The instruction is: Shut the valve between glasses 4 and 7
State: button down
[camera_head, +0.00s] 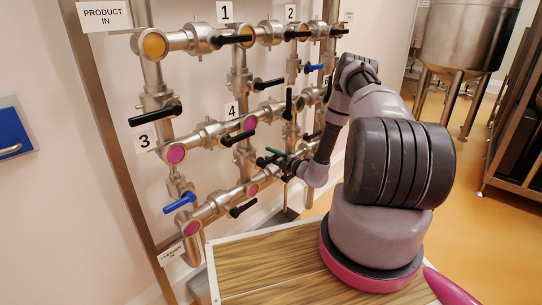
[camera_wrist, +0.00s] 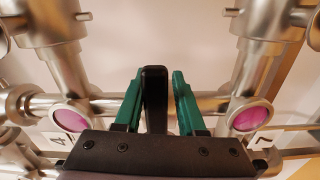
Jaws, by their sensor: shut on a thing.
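In the wrist view, the green fingers of my gripper (camera_wrist: 158,105) are closed around a black valve handle (camera_wrist: 154,85). The handle stands across the pipe that runs between two pink sight glasses. The left one (camera_wrist: 70,118) is beside the label 4, the right one (camera_wrist: 250,117) beside the label 7. In the head view, my gripper (camera_head: 273,155) is at the pipework between glass 4 (camera_head: 250,122) and the lower pink glass 7 (camera_head: 252,190). The held handle is partly hidden there by the fingers.
Other black handles (camera_head: 155,116) and blue handles (camera_head: 179,202) stick out from the pipe rack around my gripper. A wood-topped surface (camera_head: 255,262) lies below. A steel tank (camera_head: 467,35) stands at the back right, with open orange floor in front of it.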

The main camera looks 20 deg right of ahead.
jog(key=shift+s+d+f, duration=0.1)
jog(key=shift+s+f, duration=0.15)
jog(key=shift+f, duration=0.25)
jog(key=c, duration=0.7)
grip_release()
jog(key=shift+w+f, duration=0.15)
jog(key=shift+w+r, duration=0.1)
jog(key=shift+r, duration=0.2)
jog(key=v, duration=1)
jog(key=shift+s+d, duration=0.25)
jog(key=shift+s, duration=0.1)
jog(key=shift+r, duration=0.15)
